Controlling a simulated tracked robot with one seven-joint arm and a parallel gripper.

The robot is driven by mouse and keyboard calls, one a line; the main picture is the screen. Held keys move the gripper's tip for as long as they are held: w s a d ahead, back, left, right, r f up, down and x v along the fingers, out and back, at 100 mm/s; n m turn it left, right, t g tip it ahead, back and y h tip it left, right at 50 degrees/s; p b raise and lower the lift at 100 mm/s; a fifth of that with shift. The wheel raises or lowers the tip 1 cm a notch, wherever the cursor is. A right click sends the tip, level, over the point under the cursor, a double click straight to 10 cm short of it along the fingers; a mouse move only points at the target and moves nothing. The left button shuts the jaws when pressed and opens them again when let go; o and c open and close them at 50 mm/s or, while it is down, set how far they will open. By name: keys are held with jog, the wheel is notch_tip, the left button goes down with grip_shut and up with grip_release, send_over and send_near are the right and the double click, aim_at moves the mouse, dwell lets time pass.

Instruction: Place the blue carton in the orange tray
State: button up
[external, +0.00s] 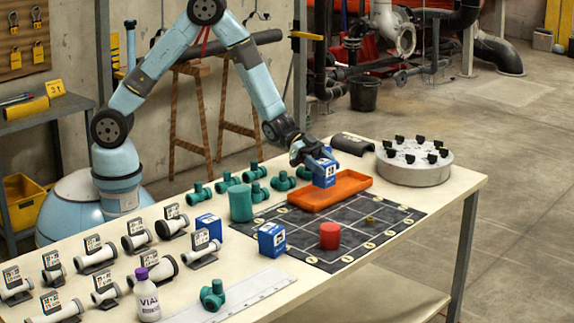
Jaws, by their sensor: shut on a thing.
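My gripper (312,158) is shut on a blue carton (325,174) with a white label. It holds the carton upright at the orange tray (352,187), over the tray's left half. I cannot tell whether the carton's bottom touches the tray floor. The rest of the tray looks empty. Two more blue cartons stand on the table: one (272,240) at the dark grid mat's left edge and one (208,228) further left among the pipe pieces.
A dark grid mat (335,250) bears a red cylinder (330,235) and a small brass piece. A green cylinder (240,203) and several green fittings stand left of the tray. A round grey fixture (414,171) with black knobs is right. A vial (148,295) stands at the front left.

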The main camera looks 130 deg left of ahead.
aim_at(331, 181)
jog(key=shift+w+f, duration=0.15)
jog(key=shift+f, duration=0.05)
notch_tip(331, 181, down, 3)
jog(key=shift+w+a+f, duration=0.1)
jog(key=shift+a+f, duration=0.05)
jog(key=o, duration=1.1)
jog(key=shift+c, duration=0.2)
jog(key=v, duration=1.2)
